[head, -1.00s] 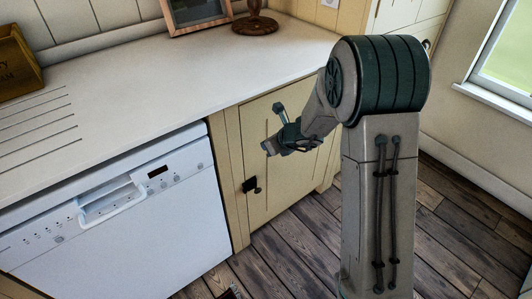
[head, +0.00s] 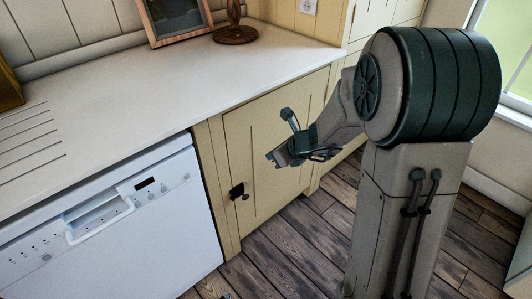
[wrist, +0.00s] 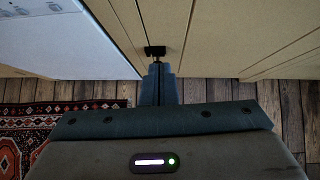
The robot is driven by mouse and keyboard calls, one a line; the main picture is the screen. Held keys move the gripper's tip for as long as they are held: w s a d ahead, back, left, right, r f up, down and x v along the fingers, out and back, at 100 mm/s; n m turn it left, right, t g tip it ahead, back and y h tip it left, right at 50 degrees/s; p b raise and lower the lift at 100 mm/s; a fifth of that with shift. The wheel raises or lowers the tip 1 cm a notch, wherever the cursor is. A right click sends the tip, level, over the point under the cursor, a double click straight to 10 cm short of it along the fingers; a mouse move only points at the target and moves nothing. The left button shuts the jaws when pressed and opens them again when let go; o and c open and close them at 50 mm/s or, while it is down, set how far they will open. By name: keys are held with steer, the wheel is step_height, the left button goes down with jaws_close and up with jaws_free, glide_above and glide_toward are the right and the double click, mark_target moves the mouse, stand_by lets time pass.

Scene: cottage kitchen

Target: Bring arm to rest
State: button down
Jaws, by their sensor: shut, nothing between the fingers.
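My gripper (head: 272,158) is at the end of my bent arm, in front of the cream cabinet door (head: 262,128) below the counter. It also shows in the wrist view (wrist: 157,70), with its blue-grey fingers together and nothing between them. In the head view the gripper is to the right of and above the dark door knob (head: 237,190). In the wrist view the knob (wrist: 155,51) appears just beyond the fingertips; I cannot tell the exact gap, and no contact is clear.
A white dishwasher (head: 115,225) stands left of the cabinet. The pale counter (head: 190,85) carries a picture frame (head: 151,28) and a dark round wooden base (head: 235,35). Wooden floor (head: 290,245) is open before the cabinet. A patterned rug (wrist: 60,130) lies at left in the wrist view.

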steer(key=s+d+r+n+g+p, duration=0.1)
steer(key=s+r+n+g+p, duration=0.2)
steer(key=s+r+n+p, duration=0.9)
steer(key=s+d+r+n+h+p, duration=0.2)
steer(key=s+d+r+n+h, duration=0.4)
steer(key=s+r+n, duration=0.5)
steer(key=s+d+n, duration=0.1)
steer(key=d+n, duration=0.1)
steer(key=n, duration=0.2)
steer(key=shift+r+g+p, duration=0.3)
steer(key=shift+r, duration=0.05)
stand_by(0.4)
